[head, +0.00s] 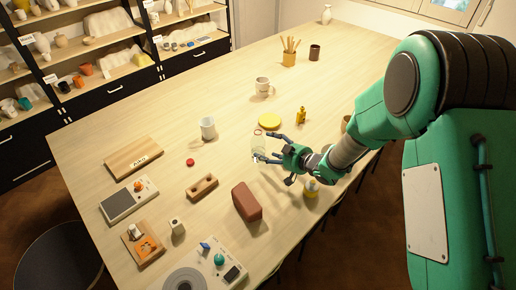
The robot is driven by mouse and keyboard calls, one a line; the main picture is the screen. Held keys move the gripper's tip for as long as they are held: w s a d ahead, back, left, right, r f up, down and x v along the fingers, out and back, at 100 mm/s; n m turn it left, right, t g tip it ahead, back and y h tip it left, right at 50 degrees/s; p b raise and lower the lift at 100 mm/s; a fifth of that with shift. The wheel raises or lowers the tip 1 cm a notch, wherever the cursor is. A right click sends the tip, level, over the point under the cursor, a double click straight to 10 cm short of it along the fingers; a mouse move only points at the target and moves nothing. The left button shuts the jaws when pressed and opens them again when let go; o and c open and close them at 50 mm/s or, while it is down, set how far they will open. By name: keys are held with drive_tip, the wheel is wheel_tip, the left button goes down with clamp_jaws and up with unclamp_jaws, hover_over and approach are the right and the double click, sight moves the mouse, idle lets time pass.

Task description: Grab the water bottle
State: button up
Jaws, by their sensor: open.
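A clear, see-through bottle (257,142) with a reddish ring near its top stands on the table, left of my gripper; it appears to be the water bottle. My gripper (265,147) is open, with its dark fingers pointing left at the bottle. One finger is near the bottle's upper right side and another near its lower part. I cannot tell whether they touch it. The bottle's right edge is partly hidden by the fingers.

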sight(261, 148)
drive_tip(key=shift+w+a+f, duration=0.35)
drive_tip(key=shift+a+f, duration=0.05)
drive_tip(key=shift+f, duration=0.05)
drive_tip(key=shift+b+x, duration=0.7)
drive_tip(key=shift+x, duration=1.2)
drive_tip(key=c, duration=1.1)
